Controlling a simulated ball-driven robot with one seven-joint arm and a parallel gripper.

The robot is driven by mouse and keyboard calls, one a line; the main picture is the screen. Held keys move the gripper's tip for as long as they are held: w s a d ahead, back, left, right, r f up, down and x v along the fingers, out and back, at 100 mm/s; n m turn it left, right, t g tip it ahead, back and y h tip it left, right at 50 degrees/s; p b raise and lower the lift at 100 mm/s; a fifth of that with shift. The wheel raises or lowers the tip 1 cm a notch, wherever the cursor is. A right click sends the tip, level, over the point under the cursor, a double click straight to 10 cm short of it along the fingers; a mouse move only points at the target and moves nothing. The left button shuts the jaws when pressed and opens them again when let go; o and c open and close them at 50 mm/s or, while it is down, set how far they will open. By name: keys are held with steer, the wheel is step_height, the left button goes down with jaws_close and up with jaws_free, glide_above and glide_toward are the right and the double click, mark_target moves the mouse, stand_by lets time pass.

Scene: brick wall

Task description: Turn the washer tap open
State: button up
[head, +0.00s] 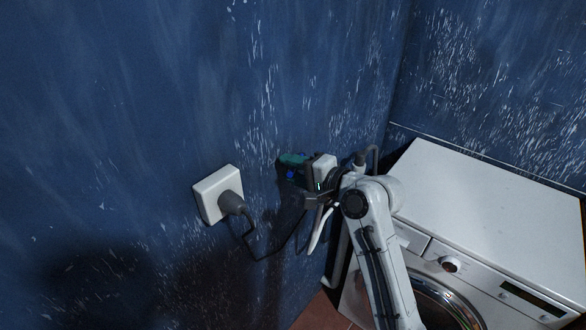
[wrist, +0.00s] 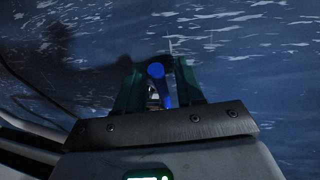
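The washer tap has a blue handle (wrist: 155,71) and shows between the two teal fingers of my gripper (wrist: 158,82) in the wrist view. The fingers stand apart, one on each side of the blue handle, with a narrow gap visible beside it. Whether either finger touches the handle cannot be told. The rest of the tap is hidden by my gripper and arm.
A white wall socket (head: 207,199) with a grey plug (head: 233,203) and dark cable is left of my gripper. A white washing machine (head: 485,205) stands at the right, near my arm. A grey pipe (head: 374,155) rises beside its back corner.

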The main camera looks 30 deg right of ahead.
jaws_close()
